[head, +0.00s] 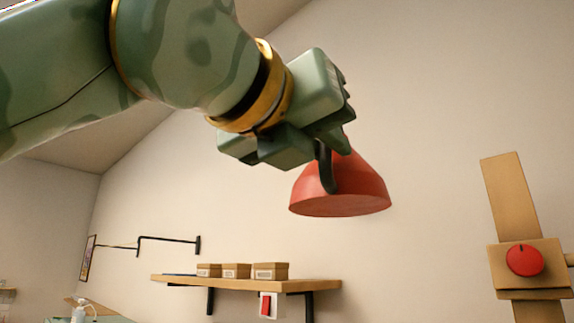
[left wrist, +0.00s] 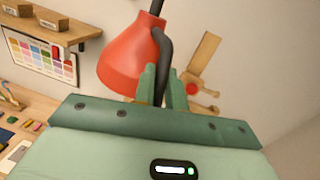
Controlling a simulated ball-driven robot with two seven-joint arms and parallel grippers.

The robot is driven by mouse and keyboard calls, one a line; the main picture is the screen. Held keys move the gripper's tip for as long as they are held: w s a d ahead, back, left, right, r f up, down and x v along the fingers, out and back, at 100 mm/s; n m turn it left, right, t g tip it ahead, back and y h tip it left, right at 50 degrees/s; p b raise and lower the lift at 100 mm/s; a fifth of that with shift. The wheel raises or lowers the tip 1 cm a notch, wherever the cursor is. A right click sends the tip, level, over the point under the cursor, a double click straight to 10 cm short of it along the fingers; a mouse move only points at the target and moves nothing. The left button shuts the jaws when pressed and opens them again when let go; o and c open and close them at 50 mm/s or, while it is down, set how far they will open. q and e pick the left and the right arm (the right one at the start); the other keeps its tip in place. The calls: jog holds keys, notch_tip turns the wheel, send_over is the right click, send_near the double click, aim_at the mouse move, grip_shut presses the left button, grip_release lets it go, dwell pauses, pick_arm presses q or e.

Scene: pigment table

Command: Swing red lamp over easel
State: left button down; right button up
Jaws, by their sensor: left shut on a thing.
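The red lamp (head: 345,190) is a cone shade with a dark curved handle (head: 327,170) on its side. My left gripper (head: 322,145) is shut on this handle, high up in front of the wall. In the left wrist view the shade (left wrist: 130,58) hangs left of the fingers, with the handle (left wrist: 164,55) between them. The wooden easel (head: 538,255), with a round red knob (head: 524,260), stands to the right of the lamp in the head view. It also shows behind the fingers in the left wrist view (left wrist: 204,58). My right gripper is not in view.
A wooden shelf (head: 220,283) with small boxes (head: 237,271) is on the wall below the lamp. A black jointed wall arm (head: 165,239) is at left. A colour chart (left wrist: 40,56) hangs under the shelf. The wall between lamp and easel is clear.

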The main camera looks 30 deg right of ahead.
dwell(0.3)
pick_arm(q)
jog(key=c, duration=1.5)
grip_release()
jog(key=shift+d, duration=0.1)
jog(key=shift+o, duration=0.2)
jog(key=shift+a, duration=0.2)
jog(key=b+v, duration=0.3)
jog(key=v, duration=1.3)
jog(key=shift+b, duration=0.4)
